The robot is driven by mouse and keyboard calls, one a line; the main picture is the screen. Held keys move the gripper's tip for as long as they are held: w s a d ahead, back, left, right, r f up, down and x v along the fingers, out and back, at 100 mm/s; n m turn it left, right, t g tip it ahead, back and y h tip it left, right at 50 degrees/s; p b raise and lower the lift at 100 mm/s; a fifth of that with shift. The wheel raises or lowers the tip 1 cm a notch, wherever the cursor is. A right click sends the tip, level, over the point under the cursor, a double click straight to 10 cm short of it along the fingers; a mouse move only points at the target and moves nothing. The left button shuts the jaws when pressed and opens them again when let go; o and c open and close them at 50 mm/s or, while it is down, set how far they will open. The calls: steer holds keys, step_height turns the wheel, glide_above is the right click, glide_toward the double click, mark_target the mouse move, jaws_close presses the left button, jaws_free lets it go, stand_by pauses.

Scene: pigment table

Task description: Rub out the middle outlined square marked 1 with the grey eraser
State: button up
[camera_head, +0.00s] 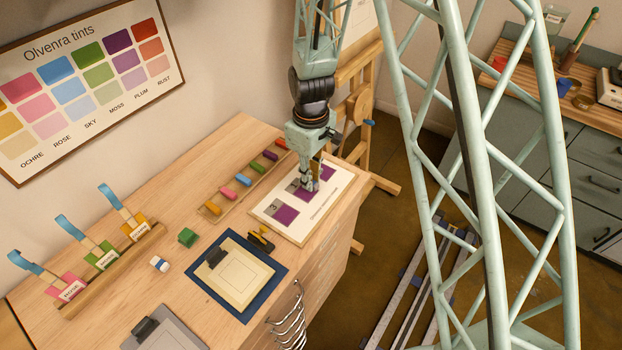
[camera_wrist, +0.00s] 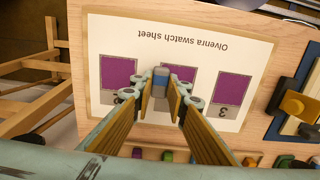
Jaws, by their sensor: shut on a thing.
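The Olvenra swatch sheet (camera_head: 318,210) lies on a board on the table and carries three purple squares in a row. In the wrist view, the middle purple square (camera_wrist: 181,76) is partly covered by my gripper and the held eraser, and its number is hidden. My gripper (camera_head: 311,188) points down over the middle of the sheet. In the wrist view its fingers (camera_wrist: 163,103) are shut on the grey eraser (camera_wrist: 160,80), which has a bluish part. The eraser sits at the left part of the middle square. I cannot tell whether it touches the paper.
The square marked 3 (camera_head: 285,215) is on the near side, another purple square (camera_head: 327,172) on the far side. A row of coloured blocks (camera_head: 243,179) lies left of the sheet. A blue mat (camera_head: 273,283), a white-and-blue block (camera_head: 159,264) and a green block (camera_head: 187,237) are nearer.

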mark_target(301, 197)
steer(key=shift+s+a, duration=0.1)
steer(key=shift+s+a+r+b, duration=0.1)
steer(key=shift+s+a+b, duration=0.2)
steer(key=shift+s+a, duration=0.6)
steer(key=shift+s+d, duration=0.1)
steer(key=shift+d, duration=0.05)
steer(key=shift+s+a+b, duration=0.4)
steer(key=shift+s+a, duration=0.45)
steer(key=shift+s, duration=0.25)
stand_by(0.5)
steer(key=shift+w+d, duration=0.1)
steer(key=shift+w, duration=0.05)
steer(key=shift+w+d, duration=0.75)
steer(key=shift+w, duration=0.2)
